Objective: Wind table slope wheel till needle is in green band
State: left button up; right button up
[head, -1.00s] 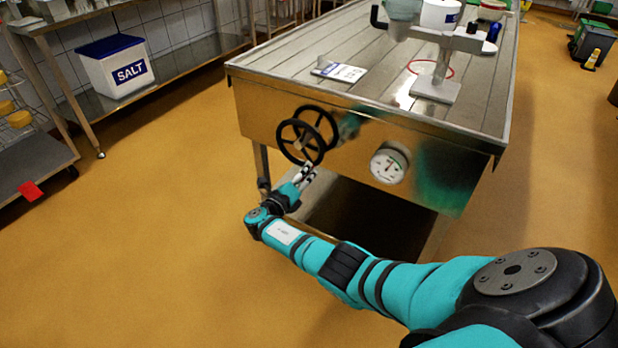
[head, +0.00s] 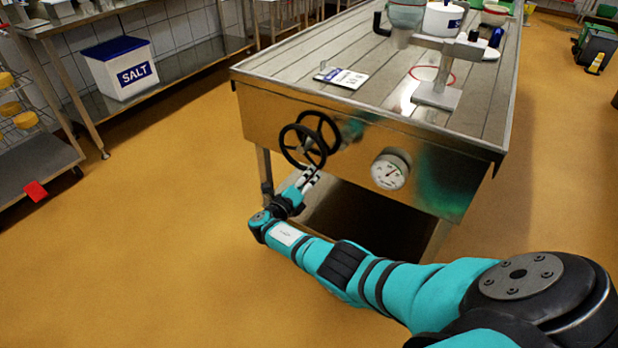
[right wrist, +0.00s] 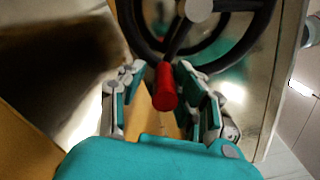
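The black slope wheel (head: 296,155) is on the front side of the steel table (head: 250,112), left of the round white dial gauge (head: 390,171). The needle and band are too small to read surely. My right gripper (head: 312,172) is at the wheel's lower rim. In the right wrist view, the wheel's red handle (right wrist: 165,88) points toward the camera between the two fingers of my right gripper (right wrist: 160,80). The fingers are spread, with a gap seen on each side of the handle. My left gripper is not in view.
A card (head: 342,77), a metal stand (head: 437,94) and several pots are on the table top. A salt box (head: 121,70) is on the left shelf. A rack with a red tag (head: 36,191) is at far left. The yellow floor left of the table is clear.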

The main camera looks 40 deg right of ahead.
jog(key=shift+o, duration=0.3)
jog(key=shift+r, duration=0.1)
jog(key=v, duration=1.2)
